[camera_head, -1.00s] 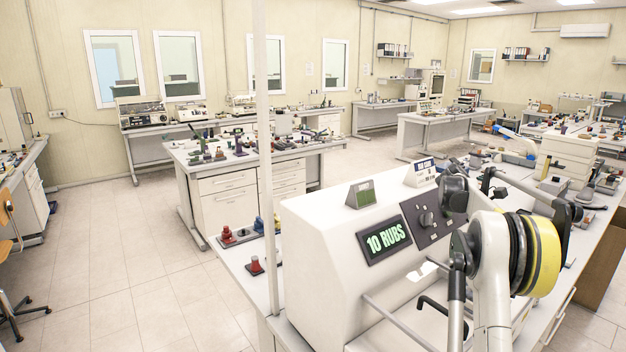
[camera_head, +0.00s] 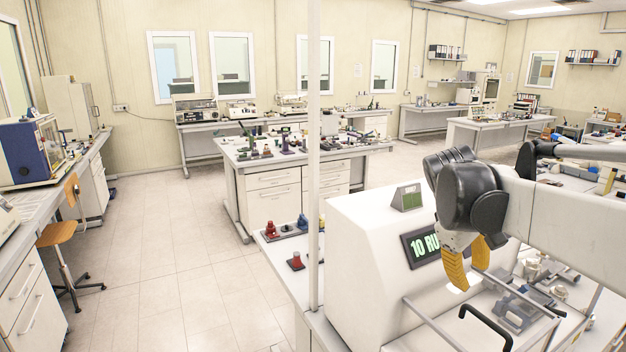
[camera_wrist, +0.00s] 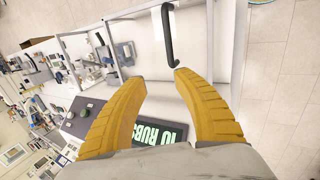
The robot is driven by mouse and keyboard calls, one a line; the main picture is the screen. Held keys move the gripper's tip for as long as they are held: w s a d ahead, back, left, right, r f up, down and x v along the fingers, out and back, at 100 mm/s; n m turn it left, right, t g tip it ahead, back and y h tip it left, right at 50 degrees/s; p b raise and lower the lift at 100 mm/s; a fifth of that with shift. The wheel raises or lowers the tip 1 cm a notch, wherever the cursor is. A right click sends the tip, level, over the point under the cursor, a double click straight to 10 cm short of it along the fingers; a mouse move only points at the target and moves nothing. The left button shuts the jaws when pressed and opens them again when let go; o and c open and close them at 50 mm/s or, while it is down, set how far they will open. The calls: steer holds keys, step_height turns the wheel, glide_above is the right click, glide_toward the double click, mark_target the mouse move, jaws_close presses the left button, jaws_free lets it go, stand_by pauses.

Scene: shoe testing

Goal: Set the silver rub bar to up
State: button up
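The white rub tester (camera_head: 365,255) stands on the near bench with a green "10 RUBS" display (camera_head: 420,247), partly covered by my arm. A thin silver bar (camera_head: 432,325) sticks out from its front, low down; a second silver length (camera_head: 520,297) lies to its right. I cannot tell whether they join. Silver rods also show in the wrist view (camera_wrist: 105,22). My gripper (camera_head: 470,282) is open and empty, its yellow fingers pointing down in front of the tester. In the wrist view the open fingers (camera_wrist: 160,77) stand apart from the rods, with the display between them.
A bent black handle (camera_head: 487,325) stands close to the silver bar; it also shows just beyond the fingertips in the wrist view (camera_wrist: 168,35). Metal fixtures (camera_head: 525,305) sit on the bench to the right. A thin white post (camera_head: 314,150) rises left of the tester. Open floor (camera_head: 170,250) lies left.

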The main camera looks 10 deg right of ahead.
steer(key=s+a+f+m+t+y, duration=0.25)
steer(key=s+a+f, duration=0.2)
steer(key=a, duration=0.65)
steer(key=s+a+f+m+t+y, duration=0.15)
steer(key=s+a+f+t, duration=0.35)
steer(key=a, duration=0.6)
step_height(320, 180, down, 15)
steer(key=s+g+b, duration=0.1)
steer(key=b, duration=1.5)
steer(key=shift+s+a+y, duration=0.2)
steer(key=shift+a+y, duration=0.05)
steer(key=shift+y, duration=0.15)
steer(key=shift+f, duration=0.25)
steer(key=c, duration=0.5)
steer(key=shift+r, duration=0.15)
jaws_close()
